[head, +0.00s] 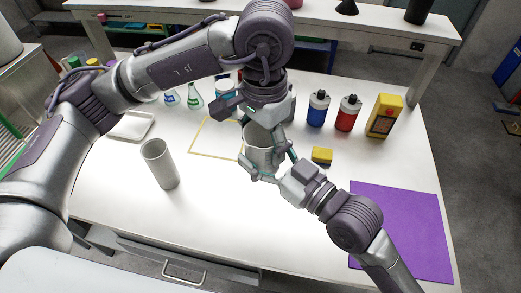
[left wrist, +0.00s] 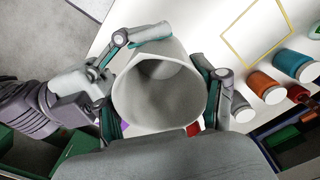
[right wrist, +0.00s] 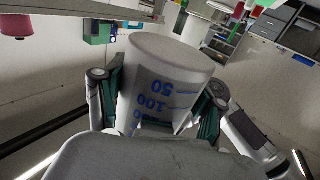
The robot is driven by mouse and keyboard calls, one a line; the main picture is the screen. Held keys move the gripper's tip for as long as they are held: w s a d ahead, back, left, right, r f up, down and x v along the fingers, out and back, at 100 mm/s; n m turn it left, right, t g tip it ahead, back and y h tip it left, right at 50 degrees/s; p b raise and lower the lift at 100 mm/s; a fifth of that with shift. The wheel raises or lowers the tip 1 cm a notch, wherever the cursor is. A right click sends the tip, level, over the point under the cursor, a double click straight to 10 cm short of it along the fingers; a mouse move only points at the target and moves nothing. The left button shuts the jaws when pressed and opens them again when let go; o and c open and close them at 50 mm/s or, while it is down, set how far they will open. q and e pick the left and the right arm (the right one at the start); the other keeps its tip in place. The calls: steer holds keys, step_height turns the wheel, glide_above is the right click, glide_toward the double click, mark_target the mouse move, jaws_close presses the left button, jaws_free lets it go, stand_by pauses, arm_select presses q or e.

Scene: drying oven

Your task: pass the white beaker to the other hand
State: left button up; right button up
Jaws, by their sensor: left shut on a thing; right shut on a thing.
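The white beaker (head: 262,158) is held above the table, between both of my grippers. My left gripper (head: 266,130) comes down on it from above. In the left wrist view its fingers lie on both sides of the beaker (left wrist: 160,92), whose open mouth faces that camera. My right gripper (head: 268,170) reaches it from the lower right. In the right wrist view its fingers are shut on both sides of the beaker (right wrist: 165,85), whose blue marks 50 and 100 show. Part of the beaker is hidden by the fingers in the head view.
A grey cup (head: 159,165) stands at left on the white table (head: 215,215). A purple mat (head: 405,225) lies front right. The table's front middle is clear.

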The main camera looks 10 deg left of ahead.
arm_select(q)
steer(key=shift+d, duration=0.15)
arm_select(e)
steer(key=shift+s+a, duration=0.2)
steer(key=shift+c, duration=0.5)
arm_select(q)
steer(key=o, duration=1.1)
